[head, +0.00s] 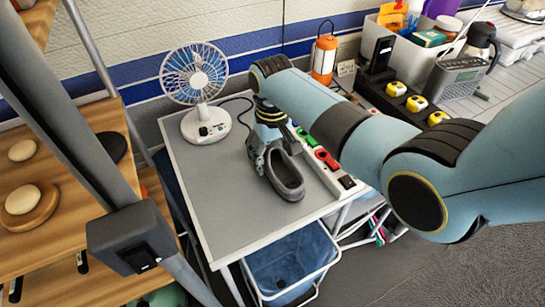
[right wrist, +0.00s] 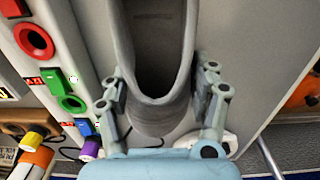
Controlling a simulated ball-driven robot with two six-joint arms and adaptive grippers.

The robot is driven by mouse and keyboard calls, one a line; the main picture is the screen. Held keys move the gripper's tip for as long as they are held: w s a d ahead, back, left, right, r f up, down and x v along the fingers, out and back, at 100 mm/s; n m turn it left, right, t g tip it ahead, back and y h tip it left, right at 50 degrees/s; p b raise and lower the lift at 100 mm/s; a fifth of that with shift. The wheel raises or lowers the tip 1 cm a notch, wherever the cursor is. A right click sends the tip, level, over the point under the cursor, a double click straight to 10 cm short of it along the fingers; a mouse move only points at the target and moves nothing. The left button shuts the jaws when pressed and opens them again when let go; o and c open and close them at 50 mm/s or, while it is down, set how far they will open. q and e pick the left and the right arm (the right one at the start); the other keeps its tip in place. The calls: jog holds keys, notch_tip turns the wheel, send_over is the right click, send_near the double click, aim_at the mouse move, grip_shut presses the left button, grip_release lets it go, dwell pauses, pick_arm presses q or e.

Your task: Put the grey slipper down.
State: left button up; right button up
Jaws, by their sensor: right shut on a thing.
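The grey slipper (head: 290,183) is over the grey top of a small table (head: 228,225), its open end towards the table's front. My right gripper (head: 266,158) reaches down from above and is shut on the slipper's rear part. In the right wrist view the slipper (right wrist: 150,112) lies between the two fingers (right wrist: 162,92), one on each side. I cannot tell whether its sole touches the table. My left gripper is not in view.
A white and blue fan (head: 196,80) stands at the table's back left. A strip with coloured switches (head: 325,160) runs along the right side. The table's front left is bare. A blue bin (head: 290,262) is below the front edge. Wooden shelves (head: 50,180) stand left.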

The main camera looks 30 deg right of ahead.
jog(key=shift+f, duration=0.35)
jog(key=shift+c, duration=0.5)
jog(key=o, duration=1.3)
